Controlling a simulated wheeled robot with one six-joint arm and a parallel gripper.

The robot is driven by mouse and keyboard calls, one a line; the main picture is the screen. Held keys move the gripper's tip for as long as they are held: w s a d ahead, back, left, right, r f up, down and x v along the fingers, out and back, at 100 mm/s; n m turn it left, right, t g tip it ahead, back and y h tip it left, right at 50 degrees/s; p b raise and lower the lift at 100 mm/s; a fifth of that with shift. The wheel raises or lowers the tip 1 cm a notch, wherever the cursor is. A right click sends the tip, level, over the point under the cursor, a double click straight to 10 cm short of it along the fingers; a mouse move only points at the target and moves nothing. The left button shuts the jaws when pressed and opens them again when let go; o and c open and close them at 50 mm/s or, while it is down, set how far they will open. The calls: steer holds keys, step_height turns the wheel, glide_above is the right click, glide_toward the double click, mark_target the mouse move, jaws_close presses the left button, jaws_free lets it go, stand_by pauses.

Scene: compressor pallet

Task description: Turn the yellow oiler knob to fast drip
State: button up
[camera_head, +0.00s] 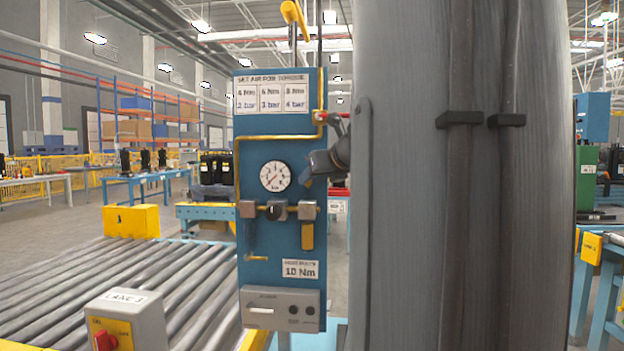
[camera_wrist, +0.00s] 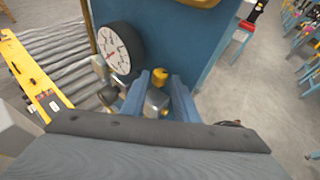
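The yellow oiler knob (camera_wrist: 160,76) sits on top of a grey metal oiler body (camera_wrist: 157,101) in the wrist view. My gripper (camera_wrist: 160,84) has its two blue fingers apart, one on each side of the knob and body. I cannot tell whether either finger touches the knob. In the head view my gripper (camera_head: 312,174) is at the right edge of the blue panel (camera_head: 258,188), above the rightmost grey block (camera_head: 307,210) with its yellow bowl (camera_head: 307,236). The knob cannot be made out there. My grey arm hides the area to the right.
A round gauge (camera_head: 275,176) is left of my gripper; it is close to the left finger in the wrist view (camera_wrist: 120,48). A yellow pipe (camera_head: 280,137) crosses the panel above. A roller conveyor (camera_head: 130,275) and grey switch box (camera_head: 128,318) stand at lower left.

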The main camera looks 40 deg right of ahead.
steer(key=v, duration=0.7)
steer(key=shift+p, duration=0.35)
